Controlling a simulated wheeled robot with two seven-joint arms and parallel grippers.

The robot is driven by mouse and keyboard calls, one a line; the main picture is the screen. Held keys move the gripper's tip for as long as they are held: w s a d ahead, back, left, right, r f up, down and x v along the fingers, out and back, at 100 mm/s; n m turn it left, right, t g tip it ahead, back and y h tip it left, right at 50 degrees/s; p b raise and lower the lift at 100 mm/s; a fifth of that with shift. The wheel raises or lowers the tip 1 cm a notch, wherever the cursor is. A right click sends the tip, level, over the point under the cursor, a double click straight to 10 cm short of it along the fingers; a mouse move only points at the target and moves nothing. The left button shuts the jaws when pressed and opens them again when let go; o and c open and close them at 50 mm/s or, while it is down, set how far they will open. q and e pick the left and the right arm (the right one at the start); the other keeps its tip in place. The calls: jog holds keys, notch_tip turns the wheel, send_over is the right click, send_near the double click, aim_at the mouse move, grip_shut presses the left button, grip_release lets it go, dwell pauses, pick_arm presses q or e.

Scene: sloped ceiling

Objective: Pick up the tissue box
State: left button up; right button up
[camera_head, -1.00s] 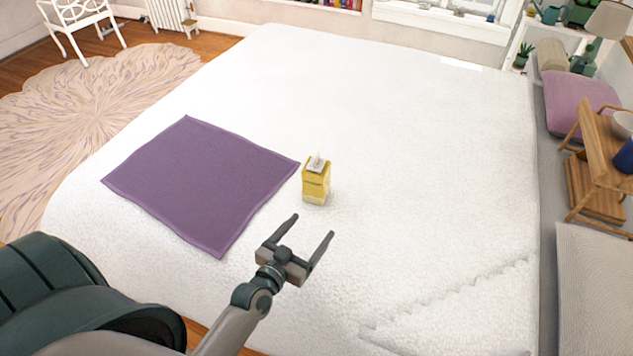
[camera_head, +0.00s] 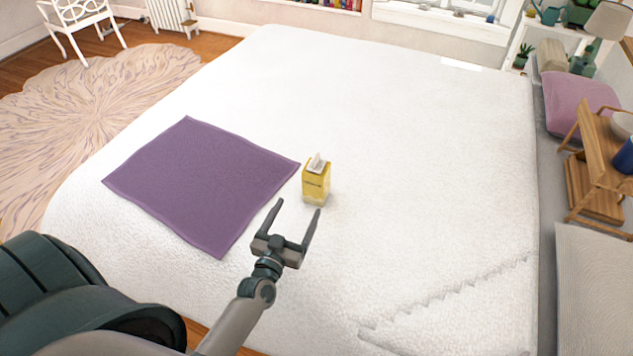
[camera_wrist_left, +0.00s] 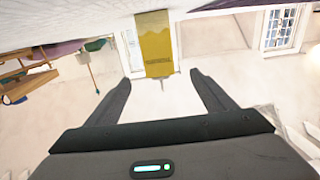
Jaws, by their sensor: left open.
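A yellow tissue box (camera_head: 316,184) with a white tissue at its top stands upright on the white bed (camera_head: 420,150), just right of the purple cloth. My left gripper (camera_head: 299,207) is open and empty in the head view. Its fingers point toward the box from the near side, and the fingertips are a little short of it. In the left wrist view the tissue box (camera_wrist_left: 156,45) appears beyond and between the open fingers (camera_wrist_left: 160,84). My right gripper is not in view.
The purple cloth (camera_head: 200,183) lies flat on the bed left of the box. The bed is clear behind and to the right of the box. A wooden shelf stand (camera_head: 598,165) and a pink pillow (camera_head: 578,103) are at the right, beyond the bed.

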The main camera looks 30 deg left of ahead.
aim_at(312, 181)
pick_arm(q)
jog(key=w, duration=0.3)
jog(key=w+a+p, duration=0.1)
jog(key=w, duration=0.6)
jog(key=shift+w+a+p, duration=0.15)
jog(key=shift+a+p, duration=0.05)
jog(key=shift+p, duration=0.15)
jog(key=shift+r, duration=0.1)
jog(key=shift+w+r+p, duration=0.2)
jog(key=shift+w+p, duration=0.1)
jog(key=shift+w, duration=0.2)
jog(key=w, duration=0.3)
jog(key=shift+a+r+p, duration=0.15)
jog(key=shift+r+p, duration=0.05)
jog(key=shift+p, duration=0.15)
jog(key=shift+w+a+f, duration=0.1)
jog(key=shift+w, duration=0.5)
jog(key=c, duration=1.3)
